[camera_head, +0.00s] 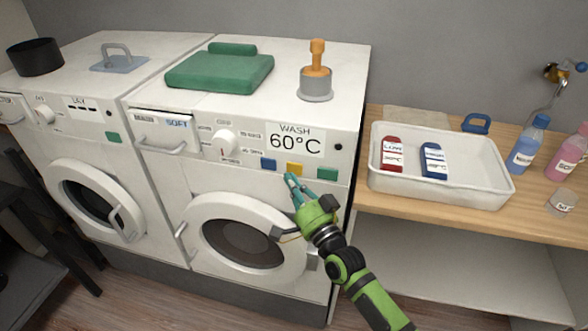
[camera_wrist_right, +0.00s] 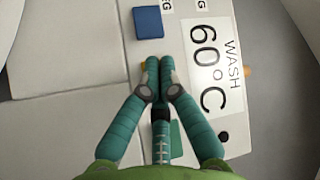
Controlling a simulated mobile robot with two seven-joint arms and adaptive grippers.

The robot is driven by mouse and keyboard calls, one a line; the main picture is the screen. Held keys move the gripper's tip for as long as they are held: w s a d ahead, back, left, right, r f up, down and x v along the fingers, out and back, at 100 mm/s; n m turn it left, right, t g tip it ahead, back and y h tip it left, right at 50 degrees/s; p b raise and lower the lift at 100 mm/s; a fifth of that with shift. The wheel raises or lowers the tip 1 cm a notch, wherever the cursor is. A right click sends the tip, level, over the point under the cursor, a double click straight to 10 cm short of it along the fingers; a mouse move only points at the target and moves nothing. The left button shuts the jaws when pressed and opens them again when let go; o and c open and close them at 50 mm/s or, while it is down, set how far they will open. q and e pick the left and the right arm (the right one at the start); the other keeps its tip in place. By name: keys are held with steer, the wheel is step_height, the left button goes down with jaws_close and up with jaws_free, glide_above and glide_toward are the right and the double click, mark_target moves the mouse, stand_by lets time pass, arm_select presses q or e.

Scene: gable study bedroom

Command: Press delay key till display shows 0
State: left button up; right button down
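The washing machine's display (camera_head: 296,140) reads "WASH 60°C"; it also shows sideways in the wrist view (camera_wrist_right: 208,75). Below it are a blue key (camera_head: 268,164), a yellow key (camera_head: 294,169) and a green key (camera_head: 327,174). I cannot read which one is the delay key. My right gripper (camera_head: 292,179) has its fingertips together and empty, at or just in front of the yellow key. In the wrist view the fingertips (camera_wrist_right: 158,62) hide most of that key, between the blue key (camera_wrist_right: 148,22) and the green key (camera_wrist_right: 177,140). Contact cannot be told. My left gripper is out of view.
A second machine (camera_head: 100,150) stands at the left. At the right, a wooden counter (camera_head: 430,209) bears a white tray (camera_head: 440,189) and bottles (camera_head: 528,148).

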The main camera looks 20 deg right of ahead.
steer(key=shift+w+d, duration=0.1)
steer(key=shift+w, duration=0.05)
steer(key=shift+w+d, duration=0.15)
steer(key=shift+w, duration=0.05)
stand_by(0.3)
steer(key=shift+w+d+b, duration=0.2)
steer(key=shift+w+b, duration=0.1)
stand_by(0.6)
stand_by(0.4)
steer(key=shift+s+a+p, duration=0.45)
steer(key=shift+s, duration=0.25)
steer(key=s+a+p, duration=0.1)
steer(key=s, duration=0.1)
steer(key=s+a+p, duration=0.1)
steer(key=s, duration=0.1)
steer(key=shift+a, duration=0.4)
